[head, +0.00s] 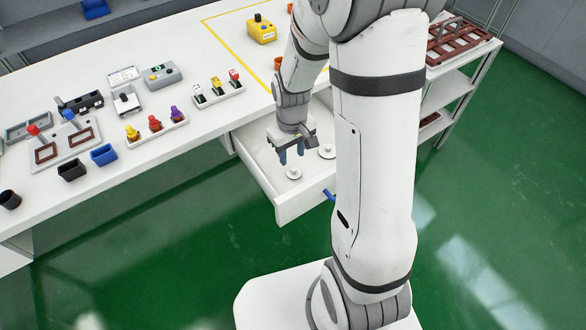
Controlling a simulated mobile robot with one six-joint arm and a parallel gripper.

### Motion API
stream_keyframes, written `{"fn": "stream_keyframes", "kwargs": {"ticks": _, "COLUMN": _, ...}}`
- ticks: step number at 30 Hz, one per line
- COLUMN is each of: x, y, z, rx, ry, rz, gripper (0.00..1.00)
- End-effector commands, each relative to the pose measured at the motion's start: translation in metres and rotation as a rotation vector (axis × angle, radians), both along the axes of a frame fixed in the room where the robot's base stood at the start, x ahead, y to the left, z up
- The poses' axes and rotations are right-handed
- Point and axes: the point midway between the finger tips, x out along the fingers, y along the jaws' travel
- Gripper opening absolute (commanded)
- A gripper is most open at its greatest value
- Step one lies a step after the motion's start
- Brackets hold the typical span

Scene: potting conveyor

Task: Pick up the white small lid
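An open white drawer (312,202) under the table holds two white round lids with raised knobs. One lid (293,173) lies toward the front left of the drawer. The other lid (326,152) lies further right, close to my arm in the picture. I cannot tell surely which of them is the small one.
The drawer's walls surround my gripper, and a blue handle (328,195) is on its front. The white table (195,155) above carries switch blocks, a yellow box (261,29), a blue bin (103,155) and a black bin (71,170). Green floor (150,260) is clear.

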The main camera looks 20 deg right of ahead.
Motion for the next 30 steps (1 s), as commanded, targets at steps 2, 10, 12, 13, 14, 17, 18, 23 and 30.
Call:
{"fn": "stream_keyframes", "kwargs": {"ticks": 2, "x": -0.001, "y": 0.0, "z": -0.011, "rx": 0.0, "ry": 0.004, "rz": 0.0, "gripper": 0.39}}
{"fn": "stream_keyframes", "kwargs": {"ticks": 10, "x": 0.001, "y": -0.006, "z": -0.045, "rx": -0.001, "ry": 0.005, "rz": -0.002, "gripper": 0.39}}
{"fn": "stream_keyframes", "kwargs": {"ticks": 12, "x": 0.001, "y": -0.006, "z": -0.055, "rx": 0.0, "ry": 0.004, "rz": -0.001, "gripper": 0.39}}
{"fn": "stream_keyframes", "kwargs": {"ticks": 13, "x": 0.001, "y": -0.006, "z": -0.058, "rx": 0.0, "ry": 0.003, "rz": -0.001, "gripper": 0.39}}
{"fn": "stream_keyframes", "kwargs": {"ticks": 14, "x": 0.001, "y": -0.006, "z": -0.06, "rx": 0.0, "ry": 0.003, "rz": -0.001, "gripper": 0.39}}
{"fn": "stream_keyframes", "kwargs": {"ticks": 17, "x": 0.001, "y": -0.006, "z": -0.065, "rx": 0.0, "ry": 0.001, "rz": -0.001, "gripper": 0.39}}
{"fn": "stream_keyframes", "kwargs": {"ticks": 18, "x": 0.001, "y": -0.006, "z": -0.065, "rx": 0.0, "ry": 0.001, "rz": -0.001, "gripper": 0.39}}
{"fn": "stream_keyframes", "kwargs": {"ticks": 23, "x": 0.001, "y": -0.006, "z": -0.065, "rx": 0.0, "ry": 0.0, "rz": 0.0, "gripper": 0.39}}
{"fn": "stream_keyframes", "kwargs": {"ticks": 30, "x": 0.001, "y": -0.005, "z": -0.064, "rx": 0.0, "ry": 0.0, "rz": 0.0, "gripper": 0.2}}
